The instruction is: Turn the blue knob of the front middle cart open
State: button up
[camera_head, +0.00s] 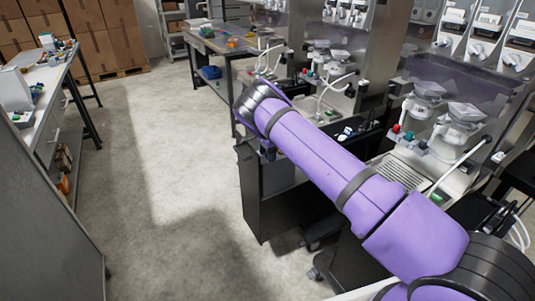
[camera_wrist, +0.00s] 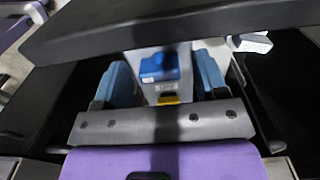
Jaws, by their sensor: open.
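My gripper (camera_wrist: 165,80) is open, with its two blue fingers apart on either side of a blue block-like part (camera_wrist: 160,66). This part sits on a pale grey body with a yellow piece (camera_wrist: 168,99) below it. I cannot tell whether the blue part is the blue knob, or whether either finger touches it. In the head view my purple arm crosses the carts, and the gripper cannot be made out clearly. A dark grey cart (camera_head: 262,190) stands below the arm.
A dark bar (camera_wrist: 170,25) crosses close above the fingers in the wrist view. A workbench (camera_head: 215,40) stands at the back, a table (camera_head: 40,95) at the left, and cardboard boxes (camera_head: 85,45) behind. The floor (camera_head: 165,170) between table and carts is clear.

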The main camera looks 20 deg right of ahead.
jog(key=c, duration=0.9)
jog(key=shift+n, duration=0.3)
jog(key=n, duration=0.3)
jog(key=shift+n, duration=0.4)
jog(key=n, duration=0.9)
jog(key=shift+n, duration=2.2)
